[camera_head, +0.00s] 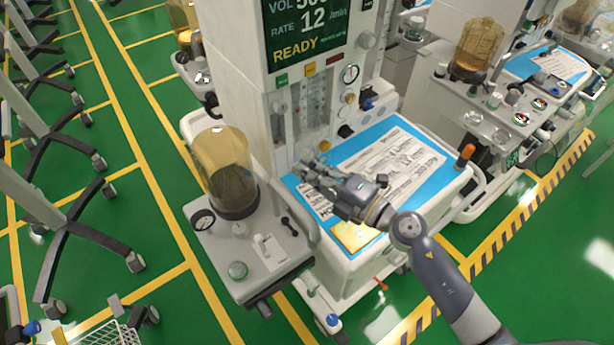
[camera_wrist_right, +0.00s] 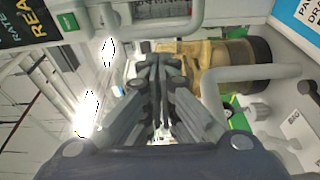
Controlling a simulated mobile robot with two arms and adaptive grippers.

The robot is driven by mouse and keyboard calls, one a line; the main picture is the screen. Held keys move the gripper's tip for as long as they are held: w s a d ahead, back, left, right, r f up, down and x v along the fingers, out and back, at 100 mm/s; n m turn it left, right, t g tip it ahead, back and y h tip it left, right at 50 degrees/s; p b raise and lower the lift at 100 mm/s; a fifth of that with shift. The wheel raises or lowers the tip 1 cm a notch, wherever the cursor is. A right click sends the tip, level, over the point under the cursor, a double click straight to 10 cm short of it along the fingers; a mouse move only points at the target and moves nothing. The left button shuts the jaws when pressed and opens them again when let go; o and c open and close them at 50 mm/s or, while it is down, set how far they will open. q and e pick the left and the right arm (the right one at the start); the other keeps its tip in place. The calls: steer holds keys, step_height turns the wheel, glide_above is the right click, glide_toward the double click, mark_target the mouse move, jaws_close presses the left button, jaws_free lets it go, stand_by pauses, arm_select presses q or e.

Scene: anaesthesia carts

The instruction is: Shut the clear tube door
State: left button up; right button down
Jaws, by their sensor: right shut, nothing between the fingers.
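The clear tube door (camera_head: 298,118) is on the front of the near anaesthesia cart, below the green READY screen, where upright tubes show through a pale clear panel. I cannot tell how far it stands open. My right gripper (camera_head: 303,170) is shut and empty, just below the tube panel and above the cart's work top. Whether it touches the panel is unclear. In the right wrist view the fingers (camera_wrist_right: 157,62) are close together with nothing between them, and I cannot pick out the door there. My left gripper is not in view.
An amber canister (camera_head: 229,172) stands on a grey side shelf (camera_head: 265,268) left of my right gripper. The blue-edged work top (camera_head: 395,126) holds printed sheets and a yellow pad (camera_head: 355,236). A second cart (camera_head: 455,95) stands to the right. Green floor (camera_head: 150,225) is free at left.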

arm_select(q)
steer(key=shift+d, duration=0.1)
arm_select(e)
steer(key=shift+w+d, duration=0.3)
steer(key=shift+d, duration=0.3)
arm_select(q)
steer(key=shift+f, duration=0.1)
